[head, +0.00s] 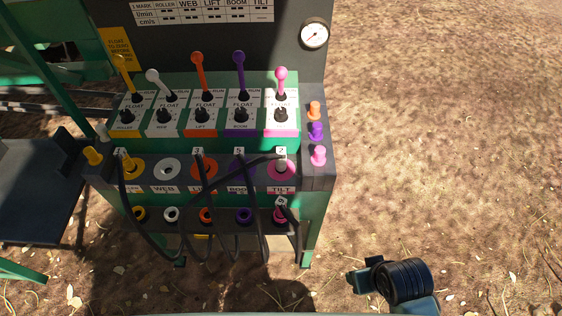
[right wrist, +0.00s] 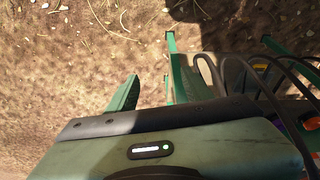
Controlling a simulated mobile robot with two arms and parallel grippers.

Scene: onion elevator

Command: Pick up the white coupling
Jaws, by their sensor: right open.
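White parts on the hydraulic stand show in the head view. A white ring (head: 166,169) sits at the WEB place in the upper row. A smaller white ring (head: 171,214) sits below it in the lower row, partly crossed by black hoses. I cannot tell for sure which of these is the white coupling. My right gripper (head: 353,282) is low at the bottom right of the head view, open, and apart from the stand. No white coupling shows in the right wrist view. My left gripper is not in view.
Black hoses (head: 186,243) loop across the stand's front. Coloured levers (head: 201,72) rise above, with a pressure gauge (head: 314,33) to the right. Orange, purple and pink caps (head: 319,156) stand at the right edge. Open ground (head: 450,150) lies to the right.

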